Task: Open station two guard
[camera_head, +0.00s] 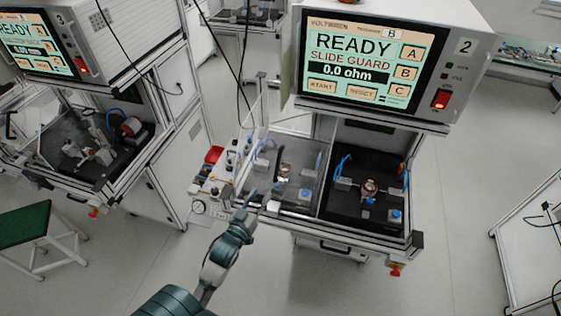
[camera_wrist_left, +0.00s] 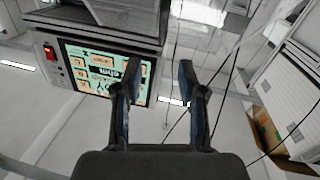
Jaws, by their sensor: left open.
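Station two (camera_head: 465,46) carries the number 2, and its screen (camera_head: 362,62) reads READY, SLIDE GUARD, 0.0 ohm. Below it, a clear guard panel (camera_head: 312,193) appears to cover the left bay; its exact edges are hard to tell. The right bay (camera_head: 345,208) is dark, with a copper-wound stator (camera_head: 369,187) in a fixture. My left gripper (camera_head: 250,203) is open and empty, by the front left corner of the station. In the left wrist view its two fingers (camera_wrist_left: 158,85) are spread with nothing between them, and the screen (camera_wrist_left: 105,73) shows tilted. My right gripper is out of view.
Another station (camera_head: 98,150) is farther left, beside a green-topped stool (camera_head: 24,224). Black cables hang above. The floor in front is clear.

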